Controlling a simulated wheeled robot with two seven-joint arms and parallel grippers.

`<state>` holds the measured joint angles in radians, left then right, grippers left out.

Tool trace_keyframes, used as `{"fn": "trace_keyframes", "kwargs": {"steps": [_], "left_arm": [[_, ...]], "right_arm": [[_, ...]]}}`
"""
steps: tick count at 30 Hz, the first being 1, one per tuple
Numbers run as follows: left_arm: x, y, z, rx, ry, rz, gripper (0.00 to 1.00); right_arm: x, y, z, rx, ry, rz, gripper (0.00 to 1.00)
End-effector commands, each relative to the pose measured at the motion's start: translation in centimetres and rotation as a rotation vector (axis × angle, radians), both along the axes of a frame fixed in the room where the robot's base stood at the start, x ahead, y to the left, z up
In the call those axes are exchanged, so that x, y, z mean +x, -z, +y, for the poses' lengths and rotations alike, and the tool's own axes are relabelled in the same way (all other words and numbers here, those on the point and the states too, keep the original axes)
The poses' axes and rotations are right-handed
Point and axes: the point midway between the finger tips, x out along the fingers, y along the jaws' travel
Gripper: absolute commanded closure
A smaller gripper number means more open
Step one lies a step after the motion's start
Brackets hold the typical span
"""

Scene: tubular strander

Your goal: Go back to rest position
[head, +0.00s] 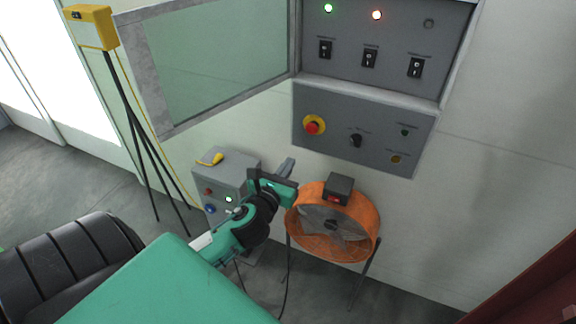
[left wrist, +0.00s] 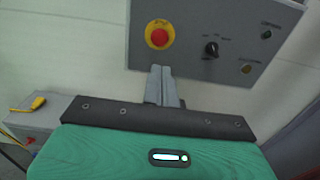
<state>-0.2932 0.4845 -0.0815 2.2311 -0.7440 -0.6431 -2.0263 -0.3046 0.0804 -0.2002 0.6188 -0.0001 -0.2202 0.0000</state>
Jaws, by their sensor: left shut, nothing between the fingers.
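My left gripper (head: 287,167) is in the middle of the head view, in front of the wall and just left of the orange fan. Its fingers are shut with nothing between them. In the left wrist view the shut fingers (left wrist: 163,86) point toward the grey control panel (left wrist: 285,60), just below the red emergency button (left wrist: 159,37). I cannot tell from the pictures how far the fingertips are from the panel. My right gripper is in neither view.
An orange fan (head: 297,222) on a stand is close to the left gripper's right. A grey box (head: 233,170) with a yellow handle is behind the arm. A yellow tripod device (head: 92,30) stands left.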

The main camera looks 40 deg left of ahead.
Motion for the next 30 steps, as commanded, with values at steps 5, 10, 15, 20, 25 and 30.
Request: {"fn": "trace_keyframes", "kwargs": {"steps": [5, 10, 15, 20, 25, 30], "left_arm": [[0.0, 0.0, 0.0, 0.000, 0.000, 0.000, 1.00], [0.1, 0.4, 0.1, -0.009, -0.001, 0.005, 1.00], [0.9, 6.3, 0.8, -0.175, -0.020, 0.077, 1.00], [0.5, 17.9, 1.7, -0.523, -0.099, 0.203, 1.00], [-2.6, 30.7, 1.7, -0.920, -0.263, 0.313, 1.00], [-8.4, 42.4, 0.6, -1.299, -0.507, 0.379, 1.00]], "right_arm": [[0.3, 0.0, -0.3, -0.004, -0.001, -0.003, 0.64], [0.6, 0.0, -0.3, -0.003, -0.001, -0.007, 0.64], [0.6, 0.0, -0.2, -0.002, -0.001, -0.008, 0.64], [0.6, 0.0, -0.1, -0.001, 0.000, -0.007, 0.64], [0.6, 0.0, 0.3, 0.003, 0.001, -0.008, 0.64], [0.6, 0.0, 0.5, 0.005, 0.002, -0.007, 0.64]]}}
